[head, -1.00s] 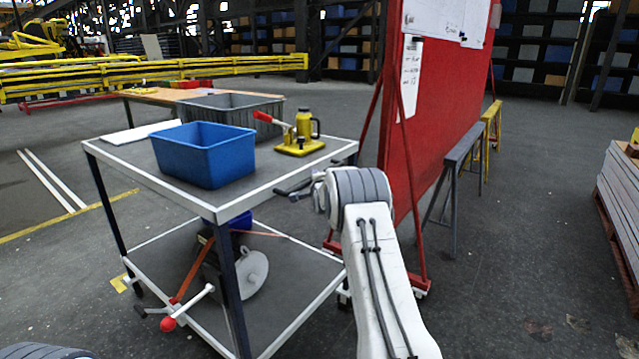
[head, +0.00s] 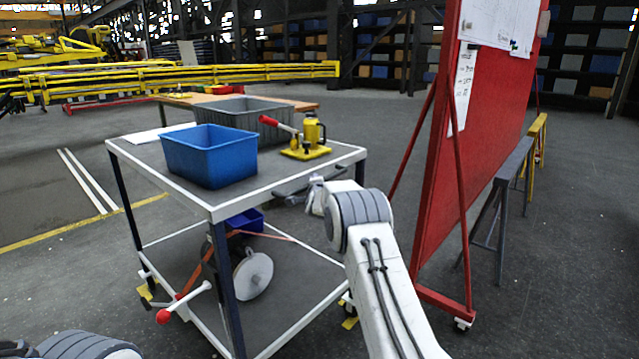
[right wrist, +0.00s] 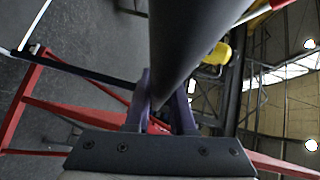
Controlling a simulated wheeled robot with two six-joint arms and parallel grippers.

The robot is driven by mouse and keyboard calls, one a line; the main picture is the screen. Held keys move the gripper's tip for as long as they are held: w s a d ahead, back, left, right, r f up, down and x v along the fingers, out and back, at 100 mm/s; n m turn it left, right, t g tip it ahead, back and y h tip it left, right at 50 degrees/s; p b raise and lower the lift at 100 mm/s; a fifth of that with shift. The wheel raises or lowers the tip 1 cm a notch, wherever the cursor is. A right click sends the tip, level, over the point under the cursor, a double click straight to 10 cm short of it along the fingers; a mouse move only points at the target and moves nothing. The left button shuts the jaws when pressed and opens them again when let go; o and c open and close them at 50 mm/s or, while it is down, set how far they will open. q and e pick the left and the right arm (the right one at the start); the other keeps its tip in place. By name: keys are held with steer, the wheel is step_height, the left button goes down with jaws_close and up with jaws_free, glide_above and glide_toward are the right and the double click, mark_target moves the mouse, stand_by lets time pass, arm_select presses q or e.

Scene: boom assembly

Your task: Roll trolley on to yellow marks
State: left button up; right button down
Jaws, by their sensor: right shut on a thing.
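The trolley (head: 262,190) is a two-shelf cart with dark tops, pale edges and dark legs. My right gripper (head: 308,194) is at the trolley's dark handle (head: 288,196) on the right side. In the right wrist view my right gripper (right wrist: 160,110) is shut around the dark handle bar (right wrist: 190,35). My left gripper is out of view; only its arm shows at lower left.
The trolley carries a blue bin (head: 210,158), a grey crate (head: 245,115) and a yellow jack (head: 306,138). A red-white rod (head: 185,303) juts from its lower shelf. A red board (head: 480,150) on wheeled feet stands right. Open floor lies left.

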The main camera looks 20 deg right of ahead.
steer(key=shift+w+d+r, duration=0.1)
steer(key=shift+d+r, duration=0.15)
steer(key=shift+r, duration=0.3)
steer(key=c, duration=0.8)
jaws_free()
steer(key=shift+o, duration=0.2)
steer(key=shift+s+a+f, duration=0.25)
steer(key=shift+s+a, duration=0.25)
steer(key=shift+s, duration=0.05)
steer(key=b+v, duration=0.1)
steer(key=v, duration=0.8)
steer(key=shift+b, duration=0.35)
steer(key=shift+s+r, duration=0.1)
